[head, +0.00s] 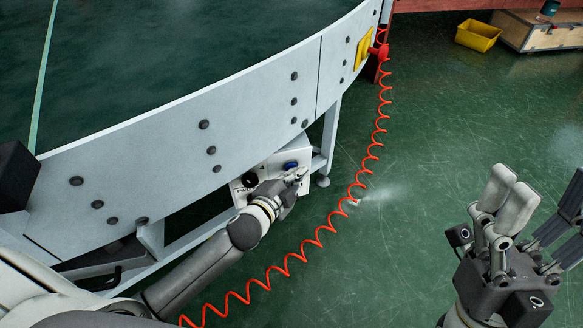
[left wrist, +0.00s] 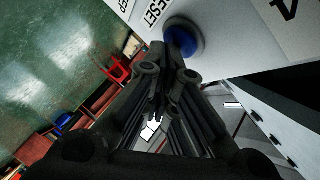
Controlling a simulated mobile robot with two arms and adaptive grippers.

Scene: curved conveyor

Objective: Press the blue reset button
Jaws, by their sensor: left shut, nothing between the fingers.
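The blue reset button (head: 291,165) sits on a white control panel (head: 249,168) under the conveyor's side. In the left wrist view the round blue button (left wrist: 184,38) shows beside the printed word RESET. My left gripper (head: 299,176) is shut and empty, its tips right at the button in the head view. In the left wrist view the left gripper's tips (left wrist: 167,76) overlap the button's lower edge; I cannot tell whether they touch it. My right gripper (head: 536,204) is open and empty over the floor at the right.
A black knob (head: 249,180) is on the panel left of the button. The curved grey conveyor side (head: 250,105) runs above my left arm. A coiled red hose (head: 357,187) hangs close on the right. A yellow bin (head: 478,36) stands far off.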

